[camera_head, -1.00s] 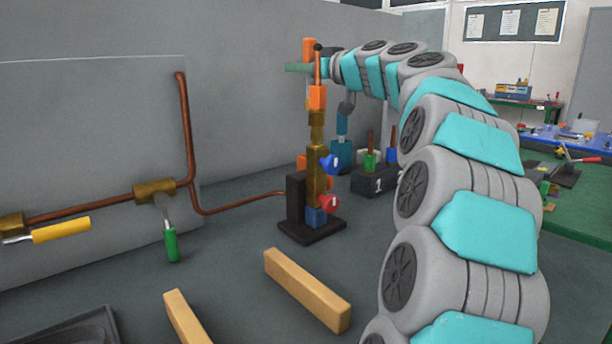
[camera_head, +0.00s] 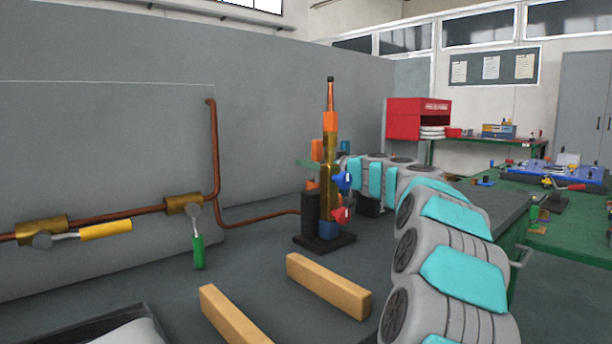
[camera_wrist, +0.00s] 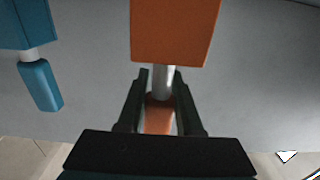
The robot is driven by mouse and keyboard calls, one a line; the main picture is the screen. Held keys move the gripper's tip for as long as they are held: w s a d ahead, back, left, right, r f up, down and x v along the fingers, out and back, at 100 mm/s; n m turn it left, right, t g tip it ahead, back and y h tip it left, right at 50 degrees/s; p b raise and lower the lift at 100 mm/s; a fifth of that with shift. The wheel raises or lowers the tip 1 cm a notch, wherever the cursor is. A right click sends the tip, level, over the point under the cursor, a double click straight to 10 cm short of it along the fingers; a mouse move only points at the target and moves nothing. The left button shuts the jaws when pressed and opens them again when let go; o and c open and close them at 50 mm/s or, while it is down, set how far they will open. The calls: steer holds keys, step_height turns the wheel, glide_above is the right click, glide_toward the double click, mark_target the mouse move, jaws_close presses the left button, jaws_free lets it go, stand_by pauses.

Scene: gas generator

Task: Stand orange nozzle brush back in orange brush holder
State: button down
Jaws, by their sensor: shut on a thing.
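My gripper (camera_wrist: 161,78) is shut on the orange nozzle brush (camera_wrist: 159,118); its fingers lie on both sides of it in the wrist view. A pale shaft runs from the brush's orange handle to the orange brush holder (camera_wrist: 174,30), the large block at the top edge. The shaft seems to meet the holder; I cannot tell how deep it goes in.
A blue holder (camera_wrist: 22,22) with a blue brush (camera_wrist: 40,86) stands beside the orange pair. The brass torch (camera_head: 330,165) on its black stand is in front of my gripper in the head view. Two wooden bars (camera_head: 328,286) lie on the bench. Copper pipes run along the grey panel.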

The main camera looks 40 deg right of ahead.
mark_target(320, 141)
steer(key=shift+f, duration=0.8)
steer(key=shift+f+b, duration=0.25)
steer(key=shift+b, duration=0.2)
steer(key=c, duration=0.6)
jaws_free()
steer(key=shift+r+p, duration=0.3)
steer(key=shift+p, duration=0.55)
steer(key=s, duration=0.2)
steer(key=s+b, duration=0.1)
steer(key=s, duration=0.2)
steer(key=s+b, duration=0.1)
steer(key=s, duration=0.1)
steer(key=shift+s+d+f, duration=0.25)
steer(key=shift+s+d, duration=0.05)
steer(key=shift+s, duration=0.1)
step_height(320, 141, up, 6)
steer(key=shift+w+r+p, duration=0.1)
steer(key=shift+w+p, duration=0.05)
steer(key=shift+p, duration=0.15)
steer(key=shift+r, duration=0.95)
